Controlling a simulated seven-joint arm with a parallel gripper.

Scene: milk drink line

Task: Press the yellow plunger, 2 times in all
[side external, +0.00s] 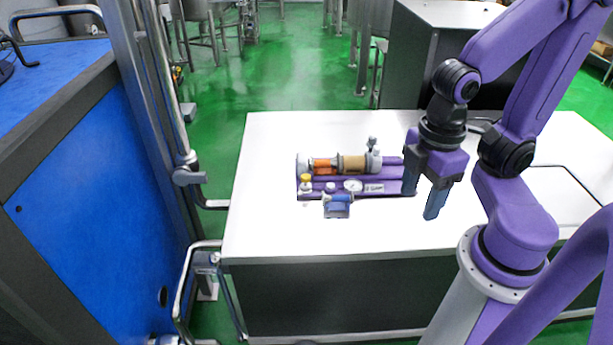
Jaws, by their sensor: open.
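The yellow plunger (306,178) is a small yellow cap at the front left of a purple-based device (385,188) on the white table. It stands upright beside a small red-and-white part (331,187) and a round dial (353,185). My gripper (422,205) points down over the right end of the device, its two blue-grey fingers spread apart with nothing between them. It is well to the right of the yellow plunger and not touching it. One finger hides part of the device's right end.
A horizontal tan and orange cylinder (352,165) with grey ends lies along the device's back. A small blue piece (337,205) sits at its front edge. The white table (270,225) is clear to the left and in front. Metal rails (165,110) stand beyond its left edge.

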